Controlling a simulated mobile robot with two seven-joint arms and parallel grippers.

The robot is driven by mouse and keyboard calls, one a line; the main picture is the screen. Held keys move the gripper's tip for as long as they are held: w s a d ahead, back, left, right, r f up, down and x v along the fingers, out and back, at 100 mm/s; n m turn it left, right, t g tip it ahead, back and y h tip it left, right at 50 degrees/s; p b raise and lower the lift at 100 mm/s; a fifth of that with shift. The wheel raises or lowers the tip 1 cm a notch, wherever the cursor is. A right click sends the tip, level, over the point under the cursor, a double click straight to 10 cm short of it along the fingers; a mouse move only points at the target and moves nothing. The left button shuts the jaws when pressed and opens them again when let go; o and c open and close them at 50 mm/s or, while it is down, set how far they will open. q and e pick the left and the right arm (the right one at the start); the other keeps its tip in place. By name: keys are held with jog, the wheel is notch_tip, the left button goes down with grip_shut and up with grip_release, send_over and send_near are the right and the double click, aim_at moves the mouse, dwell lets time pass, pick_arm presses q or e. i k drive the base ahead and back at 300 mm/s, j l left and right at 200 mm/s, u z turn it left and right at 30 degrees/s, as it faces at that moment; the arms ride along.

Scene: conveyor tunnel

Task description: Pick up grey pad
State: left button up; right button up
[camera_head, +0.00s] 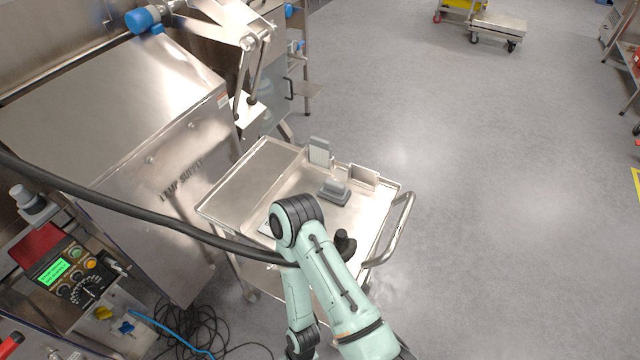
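A metal cart (256,167) stands beside the steel machine. On its tray lies a low grey block-like item (334,192) with a lighter top. Behind it a flat grey panel (319,151) stands upright, and a paler flat panel (364,175) stands to its right. I cannot tell for sure which of these is the grey pad. One pale green arm of mine comes in from the bottom and bends over the cart's near side, hiding part of the tray. Neither of my grippers can be made out.
A small black object (345,244) shows beside my arm at the cart. A black hose (140,213) crosses the left foreground. The steel machine (120,110) and a control panel (70,275) fill the left. Loose cables (195,330) lie below. The floor right of the cart is clear.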

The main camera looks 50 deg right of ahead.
aim_at(331, 190)
jog(key=k+l+u, duration=0.85)
jog(key=k+l, duration=0.55)
jog(key=k, duration=0.05)
